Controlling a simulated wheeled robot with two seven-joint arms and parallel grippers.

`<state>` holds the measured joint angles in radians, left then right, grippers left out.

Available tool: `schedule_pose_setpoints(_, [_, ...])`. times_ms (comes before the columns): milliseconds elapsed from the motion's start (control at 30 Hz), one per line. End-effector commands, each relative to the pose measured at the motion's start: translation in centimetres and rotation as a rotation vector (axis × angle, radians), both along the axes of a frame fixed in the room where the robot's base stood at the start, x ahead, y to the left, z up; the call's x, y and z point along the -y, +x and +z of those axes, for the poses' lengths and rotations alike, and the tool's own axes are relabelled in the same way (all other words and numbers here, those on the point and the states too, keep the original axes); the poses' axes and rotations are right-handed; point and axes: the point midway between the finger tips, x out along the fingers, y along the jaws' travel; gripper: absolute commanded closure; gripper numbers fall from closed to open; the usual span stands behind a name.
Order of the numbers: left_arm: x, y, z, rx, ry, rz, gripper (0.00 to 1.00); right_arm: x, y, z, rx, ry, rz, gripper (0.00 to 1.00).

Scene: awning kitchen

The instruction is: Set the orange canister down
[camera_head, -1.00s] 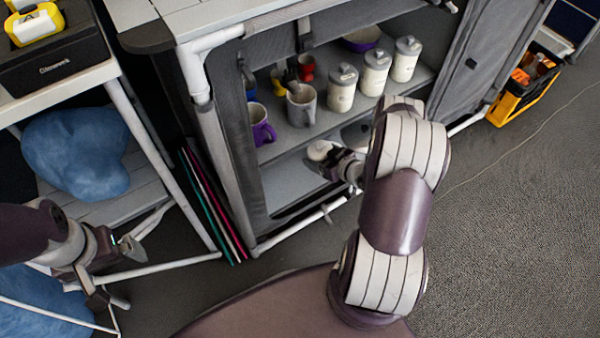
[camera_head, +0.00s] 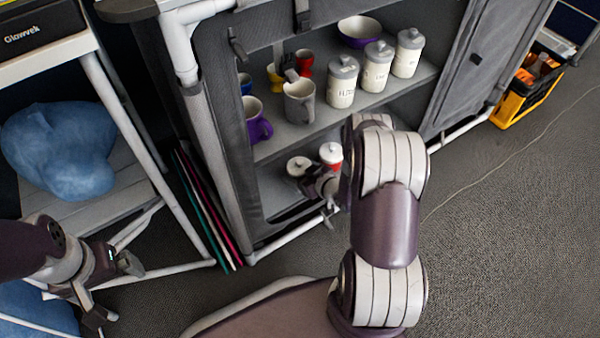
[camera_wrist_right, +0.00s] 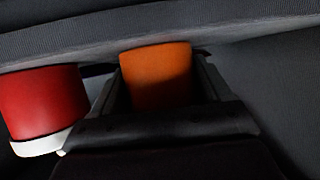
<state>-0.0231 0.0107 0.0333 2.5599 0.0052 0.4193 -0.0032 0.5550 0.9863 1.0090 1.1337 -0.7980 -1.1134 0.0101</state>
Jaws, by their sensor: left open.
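My right gripper (camera_wrist_right: 160,85) has its fingers on both sides of the orange canister (camera_wrist_right: 157,75) and appears shut on it. In the head view the right gripper (camera_head: 312,184) is inside the cabinet's lower compartment, and a white lid, likely the orange canister's, shows just left of it. A red canister (camera_head: 331,155) with a white lid stands close beside, and it also shows at the left of the right wrist view (camera_wrist_right: 42,103). I cannot tell whether the orange canister touches the shelf. My left gripper (camera_head: 112,290) is open and empty at the lower left.
The cabinet's upper shelf (camera_head: 322,126) holds mugs, white canisters and a purple bowl (camera_head: 360,31). The cabinet's left frame and front bottom rail (camera_head: 290,238) border the opening. A yellow-black crate (camera_head: 525,88) stands on the floor at right. A side rack with a blue bag (camera_head: 60,150) is at left.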

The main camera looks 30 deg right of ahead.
Motion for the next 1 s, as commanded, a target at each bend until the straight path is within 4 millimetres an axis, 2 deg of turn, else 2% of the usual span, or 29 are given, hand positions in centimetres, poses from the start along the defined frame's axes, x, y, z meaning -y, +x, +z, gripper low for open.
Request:
schedule_pose_setpoints(33, [0.0,0.0,0.0,0.0,0.0,0.0,0.0,0.0,0.0,0.0,-0.001,0.0,0.0,0.07])
schedule_pose_setpoints(67, [0.0,0.0,0.0,0.0,0.0,0.0,0.0,0.0,0.0,0.0,-0.001,0.0,0.0,0.0])
schedule_pose_setpoints(267, [0.0,0.0,0.1,0.0,0.0,0.0,0.0,0.0,0.0,0.1,-0.001,0.0,0.0,0.0])
schedule_pose_setpoints(367, [0.0,0.0,0.7,0.0,0.0,0.0,0.0,0.1,-0.2,0.7,-0.001,0.0,-0.001,0.0])
schedule_pose_setpoints(467, [0.0,0.0,1.9,0.0,0.0,0.0,0.0,0.5,-1.6,1.6,-0.003,0.001,-0.002,0.0])
schedule_pose_setpoints(800, [0.0,0.0,6.0,0.0,0.0,0.0,0.0,2.1,-8.4,5.1,-0.001,0.002,-0.005,0.0])
schedule_pose_setpoints(1000, [0.0,0.0,6.6,0.0,0.0,0.0,0.0,2.6,-10.4,5.7,-0.001,0.0,-0.001,0.0])
